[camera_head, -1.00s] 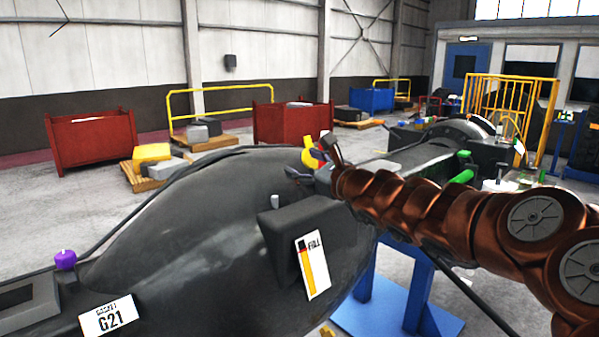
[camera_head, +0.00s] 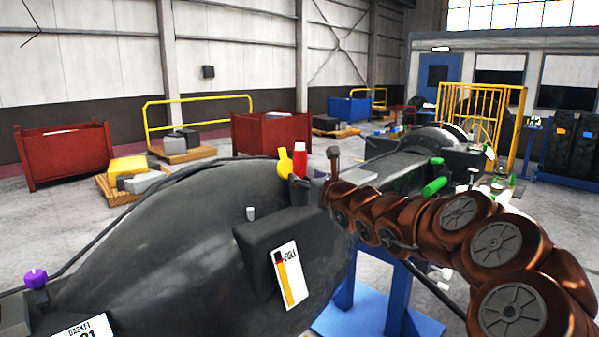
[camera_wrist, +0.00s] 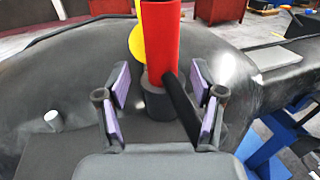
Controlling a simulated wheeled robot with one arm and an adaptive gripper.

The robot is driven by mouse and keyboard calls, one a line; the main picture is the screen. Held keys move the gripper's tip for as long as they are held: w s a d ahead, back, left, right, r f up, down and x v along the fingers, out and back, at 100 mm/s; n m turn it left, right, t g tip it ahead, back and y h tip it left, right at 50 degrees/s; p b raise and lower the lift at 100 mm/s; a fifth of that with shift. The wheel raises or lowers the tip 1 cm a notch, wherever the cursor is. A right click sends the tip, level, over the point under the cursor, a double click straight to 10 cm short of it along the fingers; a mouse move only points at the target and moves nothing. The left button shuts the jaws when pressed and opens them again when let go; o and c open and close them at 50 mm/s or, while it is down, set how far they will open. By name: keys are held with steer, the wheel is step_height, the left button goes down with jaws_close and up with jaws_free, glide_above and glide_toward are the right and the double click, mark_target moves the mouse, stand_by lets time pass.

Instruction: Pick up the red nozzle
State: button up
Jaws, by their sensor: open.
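The red nozzle (camera_head: 300,161) stands upright on the big dark casting (camera_head: 190,235), beside a yellow part (camera_head: 284,163). In the wrist view the red nozzle (camera_wrist: 162,45) rises from a dark round base (camera_wrist: 158,102), and its top is cut off by the frame edge. My gripper (camera_wrist: 160,92) is open, with purple-padded fingers to the left and right of the nozzle and base. I see gaps on both sides; whether the nozzle is fully between the pads in depth I cannot tell. In the head view my gripper is mostly hidden at the arm's end.
The yellow part (camera_wrist: 136,42) is close behind the nozzle, to its left. A dark bar (camera_wrist: 184,105) slants from the base toward the right finger. A purple knob (camera_head: 36,279) and a small pale peg (camera_head: 251,213) stick up from the casting. A green handle (camera_head: 434,187) lies right.

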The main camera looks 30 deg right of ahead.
mark_target(303, 173)
steer(key=shift+w+d+r+p, duration=0.1)
steer(key=shift+w+r+p, duration=0.25)
steer(key=shift+w, duration=0.1)
steer(key=shift+w+d+f+p, duration=0.1)
steer(key=shift+w+p, duration=0.35)
steer(key=shift+w, duration=0.4)
steer(key=shift+w+d+f+p, duration=0.1)
steer(key=shift+w+p, duration=0.35)
steer(key=shift+w, duration=0.4)
steer(key=c, duration=1.1)
steer(key=shift+r, duration=0.1)
steer(key=shift+c, duration=0.2)
